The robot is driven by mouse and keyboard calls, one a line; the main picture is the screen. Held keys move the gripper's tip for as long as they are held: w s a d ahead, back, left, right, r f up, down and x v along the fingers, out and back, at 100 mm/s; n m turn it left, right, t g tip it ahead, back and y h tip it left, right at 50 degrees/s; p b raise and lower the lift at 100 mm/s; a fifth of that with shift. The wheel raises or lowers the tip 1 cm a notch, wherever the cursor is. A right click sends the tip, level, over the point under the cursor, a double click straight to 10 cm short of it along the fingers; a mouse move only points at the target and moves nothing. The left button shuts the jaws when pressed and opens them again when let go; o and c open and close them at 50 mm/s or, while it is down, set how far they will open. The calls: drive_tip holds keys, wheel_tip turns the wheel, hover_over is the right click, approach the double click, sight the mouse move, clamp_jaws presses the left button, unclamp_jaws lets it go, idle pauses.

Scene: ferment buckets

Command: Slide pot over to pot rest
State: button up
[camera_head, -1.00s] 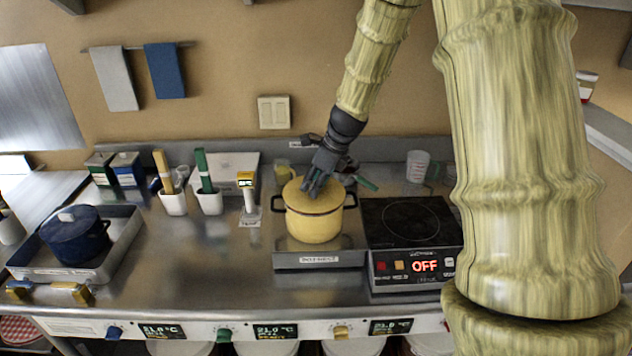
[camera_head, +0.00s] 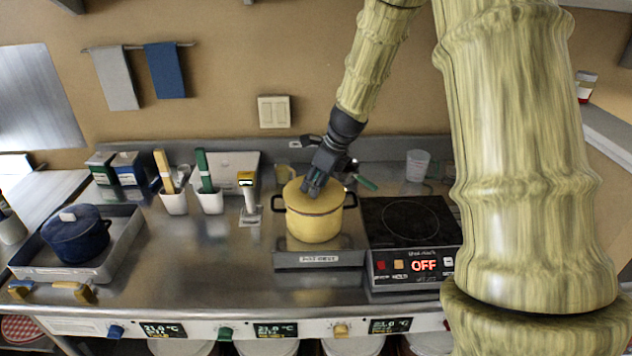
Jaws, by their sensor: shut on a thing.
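The yellow pot (camera_head: 313,222) with its lid on and dark side handles stands upright on the low metal pot rest (camera_head: 320,259), which has a white label on its front. My gripper (camera_head: 312,190) is above the pot and reaches down to the top of its lid. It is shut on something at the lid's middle. The lid's knob is hidden by my fingers, so I cannot see the grip itself. The black hotplate (camera_head: 411,221), its display reading OFF, is just right of the pot rest with nothing on it.
A blue pot (camera_head: 75,236) sits in a metal tray (camera_head: 112,262) at the left. White holders with brushes (camera_head: 173,201), a small stand (camera_head: 249,205) and a measuring cup (camera_head: 417,166) stand along the back. The counter's front middle is clear.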

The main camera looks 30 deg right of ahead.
drive_tip(key=o, duration=1.2)
drive_tip(key=shift+o, duration=0.2)
drive_tip(key=o, duration=0.5)
drive_tip(key=shift+r, duration=0.1)
drive_tip(key=shift+r+p, duration=3.45)
drive_tip(key=shift+p, duration=0.2)
clamp_jaws()
